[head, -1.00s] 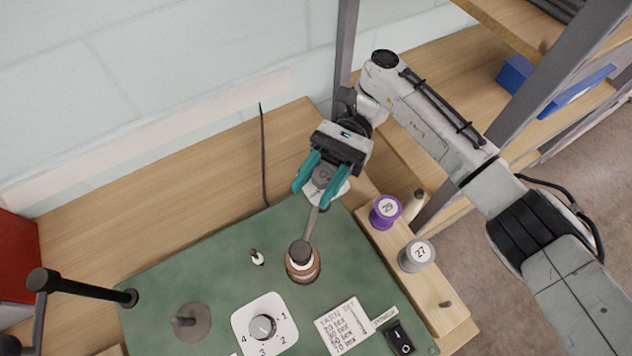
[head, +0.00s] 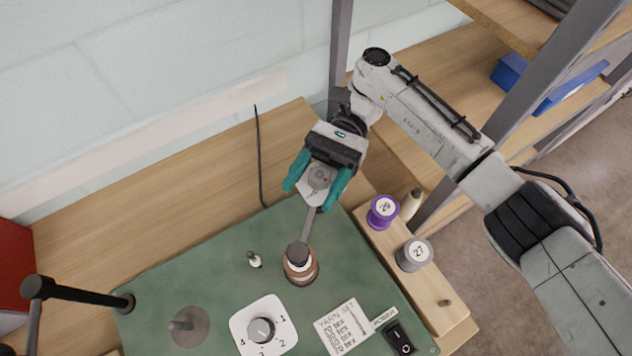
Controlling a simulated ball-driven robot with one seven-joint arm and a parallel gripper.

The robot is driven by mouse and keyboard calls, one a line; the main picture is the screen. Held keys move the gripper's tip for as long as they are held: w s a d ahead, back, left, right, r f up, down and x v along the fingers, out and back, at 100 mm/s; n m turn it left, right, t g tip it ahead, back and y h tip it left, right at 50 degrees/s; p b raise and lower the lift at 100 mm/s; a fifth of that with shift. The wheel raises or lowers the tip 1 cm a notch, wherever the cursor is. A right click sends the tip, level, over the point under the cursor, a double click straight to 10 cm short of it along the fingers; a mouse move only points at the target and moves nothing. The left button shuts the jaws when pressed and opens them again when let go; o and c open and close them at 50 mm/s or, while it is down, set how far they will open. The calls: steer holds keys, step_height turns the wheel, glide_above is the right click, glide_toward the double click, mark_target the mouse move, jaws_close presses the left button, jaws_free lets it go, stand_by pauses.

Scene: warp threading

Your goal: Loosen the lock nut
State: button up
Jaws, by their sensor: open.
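My gripper (head: 318,186) has two teal fingers, spread apart, and points down over the back right of the green panel (head: 210,270). A small grey round part (head: 320,175) shows between the fingers, above a whitish plate (head: 315,196). It may be the lock nut, but the gripper partly covers it. I cannot tell whether the fingers touch it. A flat grey bar (head: 308,224) runs from there down to a brown bobbin (head: 300,269) with a dark cap (head: 298,252).
A numbered dial (head: 261,330), a power switch (head: 399,337) and a yarn card (head: 342,325) sit in front. A purple spool (head: 383,211) and grey spool (head: 414,254) stand on a wooden strip at right. A black post arm (head: 80,294) is at left.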

step_height(320, 180, up, 3)
steer(key=shift+f, duration=0.15)
steer(key=s+d+r, duration=0.4)
steer(key=s+r, duration=0.6)
steer(key=s, duration=0.3)
steer(key=shift+s+b, duration=0.2)
steer(key=shift+b, duration=0.1)
steer(key=shift+r, duration=0.1)
